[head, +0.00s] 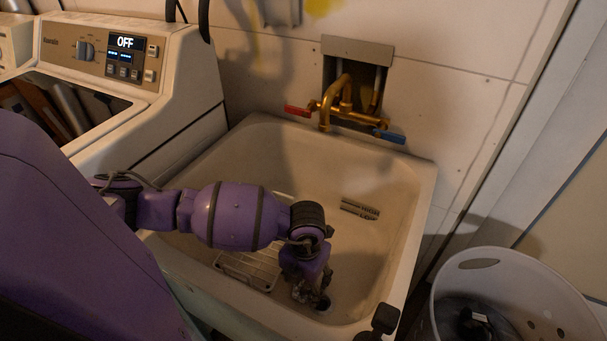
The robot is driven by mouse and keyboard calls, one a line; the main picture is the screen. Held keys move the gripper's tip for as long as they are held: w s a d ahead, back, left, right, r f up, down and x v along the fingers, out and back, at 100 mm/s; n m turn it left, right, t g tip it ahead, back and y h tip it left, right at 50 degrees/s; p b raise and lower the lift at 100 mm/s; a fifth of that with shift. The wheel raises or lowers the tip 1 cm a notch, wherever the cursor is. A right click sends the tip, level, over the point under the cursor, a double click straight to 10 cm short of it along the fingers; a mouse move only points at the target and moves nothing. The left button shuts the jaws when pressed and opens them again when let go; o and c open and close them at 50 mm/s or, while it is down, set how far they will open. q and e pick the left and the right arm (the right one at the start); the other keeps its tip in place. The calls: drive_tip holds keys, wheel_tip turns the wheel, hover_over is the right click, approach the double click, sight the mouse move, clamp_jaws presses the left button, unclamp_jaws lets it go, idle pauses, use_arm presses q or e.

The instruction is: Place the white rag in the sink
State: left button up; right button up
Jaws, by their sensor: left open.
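The sink (255,131) is a deep, pale, off-white basin against the wall. My left arm reaches over its left rim and down into it. My left gripper (311,300) points down inside the basin, low near the front and beside the drain. It is open, and its fingertips are small and dark in this view. I cannot make out a white rag anywhere; my arm hides part of the basin floor. I do not recognise my right gripper in the view.
A wire rack (262,272) lies in the basin, partly under my arm. A brass faucet (343,97) with red and blue handles is at the back. A washing machine (180,75) stands left, a pale basket (505,270) right. A small dark object (384,319) is at the front rim.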

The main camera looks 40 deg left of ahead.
use_arm(q)
wheel_tip(320, 180, up, 12)
drive_tip(key=p, duration=0.1)
idle(0.4)
drive_tip(key=shift+d+r, duration=0.1)
idle(1.0)
